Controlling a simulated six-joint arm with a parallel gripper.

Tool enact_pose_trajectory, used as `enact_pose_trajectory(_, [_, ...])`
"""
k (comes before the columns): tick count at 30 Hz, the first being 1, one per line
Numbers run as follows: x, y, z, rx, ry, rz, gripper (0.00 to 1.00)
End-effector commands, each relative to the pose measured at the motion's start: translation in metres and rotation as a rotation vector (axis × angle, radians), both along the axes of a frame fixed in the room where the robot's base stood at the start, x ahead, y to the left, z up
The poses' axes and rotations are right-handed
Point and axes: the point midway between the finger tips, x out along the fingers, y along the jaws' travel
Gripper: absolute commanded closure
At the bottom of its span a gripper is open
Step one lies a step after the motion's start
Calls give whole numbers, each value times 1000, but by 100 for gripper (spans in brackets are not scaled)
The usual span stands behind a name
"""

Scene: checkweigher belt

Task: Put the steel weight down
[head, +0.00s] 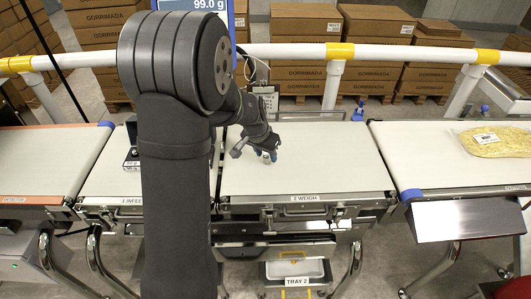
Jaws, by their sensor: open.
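A small steel weight (266,158) stands on the pale belt of the weigh section (330,175), towards its left half. It is only a few pixels large here. My gripper (267,153) is low over the belt with its blue-tipped fingers on either side of the weight. The jaws are open; whether a finger touches the weight cannot be told. A display (205,4) behind my arm reads 99.0 g.
A dark weight box (131,158) sits on the infeed belt, partly hidden by my arm. A bag of yellow food (495,141) lies on the right belt. A white-and-yellow guard rail (290,51) runs behind. A tray (297,270) sits below. The weigh belt's right half is clear.

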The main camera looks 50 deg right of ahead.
Motion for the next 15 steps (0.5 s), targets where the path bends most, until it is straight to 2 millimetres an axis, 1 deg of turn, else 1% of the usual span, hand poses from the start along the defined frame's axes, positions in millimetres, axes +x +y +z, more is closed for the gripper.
enact_pose_trajectory(5, [1, 3, 14, -3, -2, 0, 59])
enact_pose_trajectory(8, [0, 7, 30, -4, -2, 2, 59])
enact_pose_trajectory(15, [0, 21, 78, -4, -3, 0, 59])
